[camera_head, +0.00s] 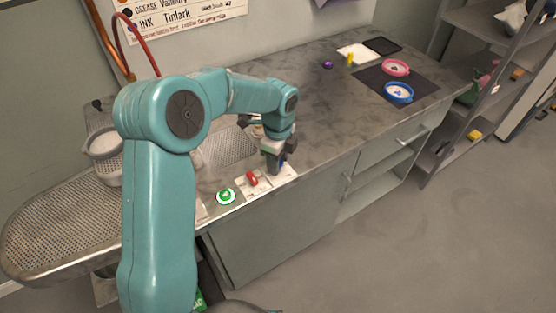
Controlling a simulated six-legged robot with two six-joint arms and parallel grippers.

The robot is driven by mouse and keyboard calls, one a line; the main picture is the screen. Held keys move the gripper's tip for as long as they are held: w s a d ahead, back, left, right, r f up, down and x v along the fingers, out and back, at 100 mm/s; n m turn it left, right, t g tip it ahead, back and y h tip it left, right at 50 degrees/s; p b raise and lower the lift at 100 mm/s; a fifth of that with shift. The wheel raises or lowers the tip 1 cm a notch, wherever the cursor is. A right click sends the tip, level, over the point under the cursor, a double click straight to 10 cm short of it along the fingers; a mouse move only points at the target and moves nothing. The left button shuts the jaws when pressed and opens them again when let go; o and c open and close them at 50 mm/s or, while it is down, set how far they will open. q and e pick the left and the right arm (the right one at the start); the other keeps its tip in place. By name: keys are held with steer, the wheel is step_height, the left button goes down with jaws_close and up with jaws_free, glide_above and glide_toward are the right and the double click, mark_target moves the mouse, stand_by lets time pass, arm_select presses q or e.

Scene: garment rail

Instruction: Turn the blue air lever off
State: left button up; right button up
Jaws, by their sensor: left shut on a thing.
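The blue air lever (282,163) shows as a small patch of blue at the white control plate on the counter's front edge. Most of it is hidden by my left gripper (274,165). The gripper points down over the plate and is shut on the lever. How the lever is turned cannot be told. My right gripper is not in view.
A red lever (252,178) stands on a white plate just left of my gripper, with a round green button (226,196) beyond it. A perforated board (60,232) lies left. Pink (396,67) and blue (399,92) dishes sit on a dark mat (425,86) far right. The middle counter is clear.

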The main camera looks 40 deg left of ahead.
arm_select(q)
steer(key=n+b, duration=0.1)
steer(key=n, duration=0.5)
steer(key=shift+n, duration=0.3)
steer(key=n+b, duration=0.1)
steer(key=n, duration=0.4)
steer(key=shift+n, duration=0.3)
steer(key=o, duration=1.1)
steer(key=shift+c, duration=0.2)
step_height(320, 180, up, 16)
steer(key=p, duration=0.1)
steer(key=shift+r, duration=0.25)
